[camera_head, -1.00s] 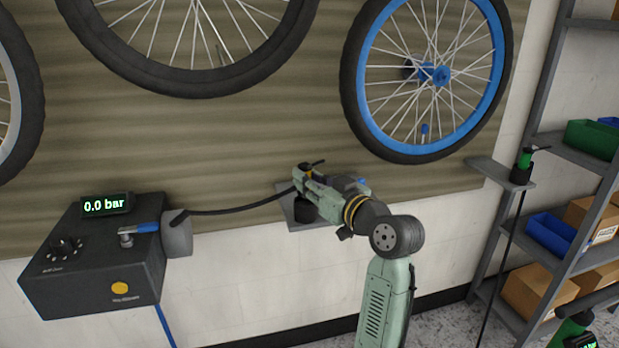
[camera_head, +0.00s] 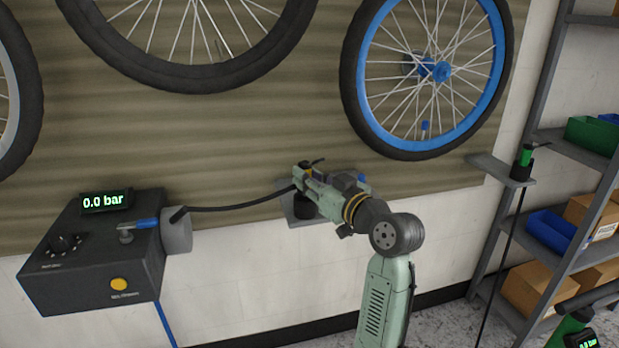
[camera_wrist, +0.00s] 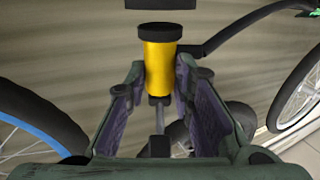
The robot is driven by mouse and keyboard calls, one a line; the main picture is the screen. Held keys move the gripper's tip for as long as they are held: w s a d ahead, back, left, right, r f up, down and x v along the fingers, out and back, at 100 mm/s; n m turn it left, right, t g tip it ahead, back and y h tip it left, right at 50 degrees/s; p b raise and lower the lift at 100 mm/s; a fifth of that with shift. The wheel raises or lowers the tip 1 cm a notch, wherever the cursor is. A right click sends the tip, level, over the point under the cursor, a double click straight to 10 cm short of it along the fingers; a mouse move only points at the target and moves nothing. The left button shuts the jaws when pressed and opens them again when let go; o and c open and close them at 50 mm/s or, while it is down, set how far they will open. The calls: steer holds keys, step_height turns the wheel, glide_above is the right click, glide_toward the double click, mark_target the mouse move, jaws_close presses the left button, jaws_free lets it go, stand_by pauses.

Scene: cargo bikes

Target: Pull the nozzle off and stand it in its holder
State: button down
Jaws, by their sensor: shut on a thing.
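My gripper (camera_head: 303,174) is shut on the nozzle, whose yellow barrel with a dark collar (camera_wrist: 160,62) shows between the fingers in the wrist view. In the head view only a small yellow part of the nozzle (camera_head: 308,171) shows at the fingertips, with a thin dark lever sticking out. A black hose (camera_head: 235,207) runs left from it. The holder, a black cup (camera_head: 304,209) on a small grey wall shelf (camera_head: 290,215), is just below my gripper and partly hidden by it. I cannot tell whether the nozzle touches the cup.
A black box (camera_head: 95,262) with a 0.0 bar display (camera_head: 106,202) is at left. A blue-rimmed wheel (camera_head: 428,72) hangs above right of my gripper. A green-handled tool (camera_head: 525,156) stands on another small shelf at right, beside a rack (camera_head: 560,140) with bins.

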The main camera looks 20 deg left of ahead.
steer(key=shift+f+b, duration=0.45)
stand_by(0.9)
steer(key=shift+f+b, duration=0.4)
steer(key=shift+f, duration=0.15)
steer(key=c, duration=1.3)
jaws_free()
steer(key=shift+o, duration=0.5)
steer(key=v, duration=1)
steer(key=shift+b, duration=0.4)
steer(key=shift+d, duration=0.1)
